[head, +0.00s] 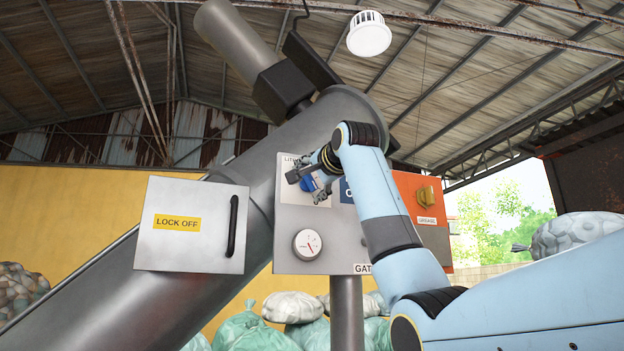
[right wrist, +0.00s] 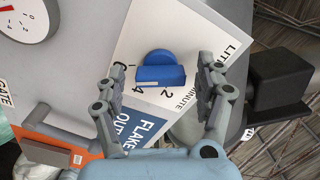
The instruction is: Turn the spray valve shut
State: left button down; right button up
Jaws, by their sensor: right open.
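The spray valve appears to be the blue knob (head: 308,184) on a white dial plate, partly hidden by my right gripper in the head view. In the right wrist view the blue knob (right wrist: 161,72) has a raised bar with a pale mark at its left end, near the digit 4. My right gripper (right wrist: 160,66) is open, with one finger on each side of the knob. I cannot tell whether either finger touches it. The right gripper also shows in front of the plate in the head view (head: 306,185). My left gripper is not in view.
A grey panel carries a round gauge (head: 307,244) and a blue sign (right wrist: 130,130). An orange box with a yellow knob (head: 425,195) is to the right. A "LOCK OFF" door (head: 191,226) is left. A black block (right wrist: 279,78) is close to the right finger.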

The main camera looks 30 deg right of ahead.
jog(key=c, duration=1.2)
jog(key=shift+o, duration=0.2)
